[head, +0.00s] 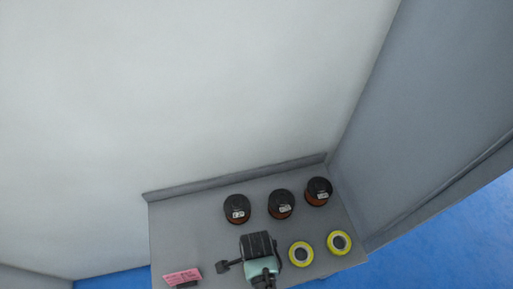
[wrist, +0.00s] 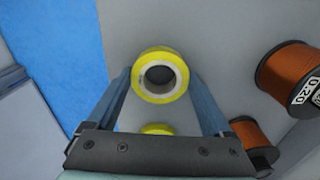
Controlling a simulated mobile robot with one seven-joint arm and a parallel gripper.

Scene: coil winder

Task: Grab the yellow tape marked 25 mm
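Two yellow tape rolls lie on the grey shelf in the head view, a left one (head: 301,254) and a right one (head: 339,242). No width marking can be read on either. My gripper (wrist: 160,76) is open and empty in the wrist view. A second yellow roll (wrist: 156,129) is mostly hidden behind the gripper body. In the head view my teal and black wrist is left of the rolls, and the fingertips cannot be made out.
Three dark spools with orange wire (head: 237,209) (head: 281,204) (head: 318,191) stand along the back of the shelf (head: 190,223). A pink label (head: 183,277) stands at the front left. A grey wall panel (head: 420,110) rises at the right. Blue floor shows beyond the front edge.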

